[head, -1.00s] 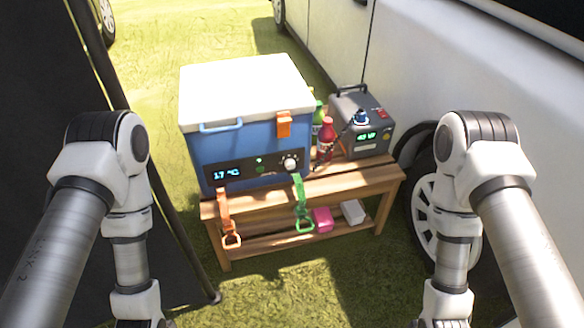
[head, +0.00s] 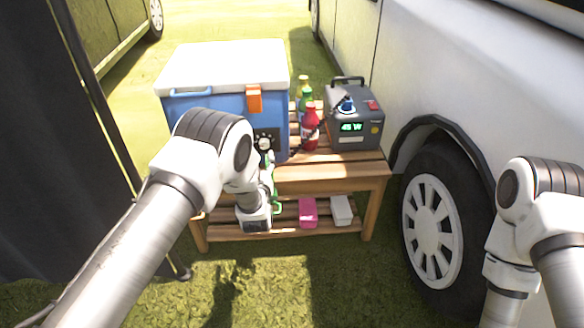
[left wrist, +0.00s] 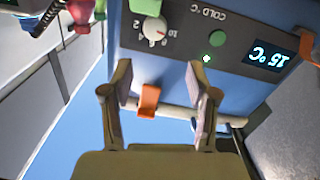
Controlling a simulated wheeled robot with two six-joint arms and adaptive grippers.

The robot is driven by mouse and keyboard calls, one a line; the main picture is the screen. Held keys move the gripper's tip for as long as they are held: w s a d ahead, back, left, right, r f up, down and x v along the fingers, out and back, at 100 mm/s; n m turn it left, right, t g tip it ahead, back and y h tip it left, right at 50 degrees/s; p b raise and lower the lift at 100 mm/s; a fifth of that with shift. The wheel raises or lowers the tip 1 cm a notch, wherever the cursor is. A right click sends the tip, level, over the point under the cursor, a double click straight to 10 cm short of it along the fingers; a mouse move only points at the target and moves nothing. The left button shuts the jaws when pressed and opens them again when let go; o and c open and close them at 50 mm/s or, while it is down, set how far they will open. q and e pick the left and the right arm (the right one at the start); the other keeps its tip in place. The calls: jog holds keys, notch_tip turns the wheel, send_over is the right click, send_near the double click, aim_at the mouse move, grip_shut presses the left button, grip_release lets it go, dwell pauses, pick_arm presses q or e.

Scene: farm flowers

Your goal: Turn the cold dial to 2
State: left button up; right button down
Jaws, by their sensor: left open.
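The cold dial (left wrist: 153,30) is a white knob on the dark panel of the blue cooler (left wrist: 230,90), seen upside down in the left wrist view. Printed numbers ring it; I cannot tell its exact setting. It also shows in the head view (head: 264,142), just above my left wrist. My right gripper is out of view.
The cooler stands on a wooden bench (head: 330,172) with bottles (head: 311,128) and a grey power unit (head: 352,118). An orange latch (left wrist: 148,101) and green strap hang near. A white vehicle (head: 450,90) closes the right side; dark fabric (head: 40,160) stands left.

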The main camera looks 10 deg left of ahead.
aim_at(264, 146)
pick_arm(q)
jog(key=w+b, duration=0.1)
jog(key=w, duration=0.1)
jog(key=w+f+b, duration=0.1)
jog(key=w, duration=0.2)
jog(key=w+f+b, duration=0.1)
jog(key=w+b, duration=0.1)
jog(key=shift+w+a, duration=0.3)
jog(key=shift+a, duration=0.1)
jog(key=shift+w+r, duration=0.1)
jog(key=shift+w, duration=0.1)
jog(key=shift+r, duration=0.1)
grip_shut()
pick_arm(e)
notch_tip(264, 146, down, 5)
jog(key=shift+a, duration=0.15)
